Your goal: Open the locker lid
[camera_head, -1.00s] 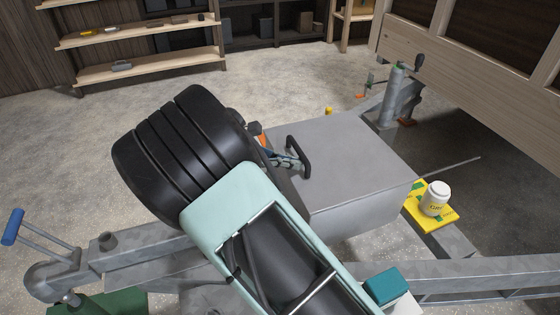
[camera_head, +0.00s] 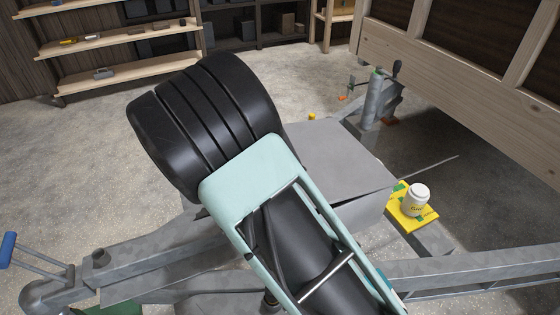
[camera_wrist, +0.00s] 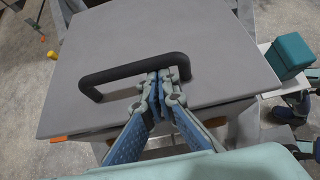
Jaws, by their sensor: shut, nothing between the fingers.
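The locker is a grey metal box with a flat grey lid (camera_head: 345,158), which also fills the upper wrist view (camera_wrist: 215,45). A narrow dark gap shows under the lid's near right edge in the head view, so the lid looks slightly raised there. The black bar handle (camera_wrist: 115,74) stands on the lid near its front edge; my arm hides it in the head view. My gripper (camera_wrist: 160,80) is shut with nothing between its fingers. Its tips are at the right part of the handle bar, close to its right leg; whether they reach under the bar is hard to tell.
A white jar (camera_head: 416,196) stands on a yellow board (camera_head: 408,221) right of the locker. Grey trailer beams (camera_head: 470,275) run along the front. A wooden trailer wall (camera_head: 470,90) is at the right, and shelves (camera_head: 125,65) stand at the back left.

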